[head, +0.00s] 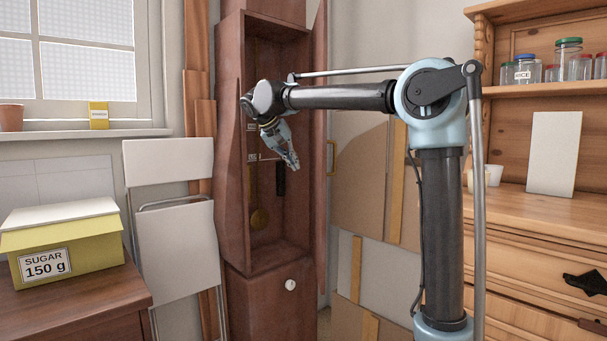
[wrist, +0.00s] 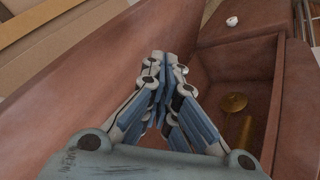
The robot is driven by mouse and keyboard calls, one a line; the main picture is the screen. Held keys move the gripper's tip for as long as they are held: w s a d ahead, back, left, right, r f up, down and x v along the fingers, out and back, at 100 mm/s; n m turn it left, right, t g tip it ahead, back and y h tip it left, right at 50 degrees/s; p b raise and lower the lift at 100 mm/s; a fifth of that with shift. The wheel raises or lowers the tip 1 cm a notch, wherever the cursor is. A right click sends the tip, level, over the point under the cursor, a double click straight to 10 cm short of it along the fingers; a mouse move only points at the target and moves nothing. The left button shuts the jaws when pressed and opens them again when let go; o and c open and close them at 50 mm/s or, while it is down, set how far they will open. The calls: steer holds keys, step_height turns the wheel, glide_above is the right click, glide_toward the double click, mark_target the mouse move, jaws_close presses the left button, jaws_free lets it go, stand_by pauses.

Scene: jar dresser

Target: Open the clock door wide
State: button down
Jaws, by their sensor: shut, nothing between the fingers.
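The tall brown clock case (head: 238,190) stands in the middle of the head view with its front uncovered. The clock door (head: 320,120) stands open at the right side of the case, seen almost edge-on, with a brass handle (head: 331,158) on it. In the wrist view the door (wrist: 85,85) is the broad brown panel on the left. My gripper (head: 293,163) is shut and empty in front of the opening, pointing down and right towards the door's inner side. In the wrist view the fingertips (wrist: 165,58) are close to the door; whether they touch is unclear.
A white knob (head: 290,284) sits on the clock's base. A folded white chair (head: 175,240) stands left. Boards (head: 360,180) lean on the wall behind the door. A wooden dresser (head: 530,215) stands right.

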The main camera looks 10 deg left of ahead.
glide_toward(320, 190)
step_height(320, 190, down, 3)
steer(key=w+a, duration=0.1)
steer(key=a, duration=0.1)
steer(key=shift+w+d+f, duration=0.15)
steer(key=shift+w+d, duration=0.05)
steer(key=shift+d, duration=0.45)
steer(key=shift+w+d+f, duration=0.1)
steer(key=shift+w+d, duration=0.1)
steer(key=shift+d, duration=0.45)
steer(key=shift+w+d+f, duration=0.15)
steer(key=shift+w+d, duration=0.05)
steer(key=shift+d, duration=0.45)
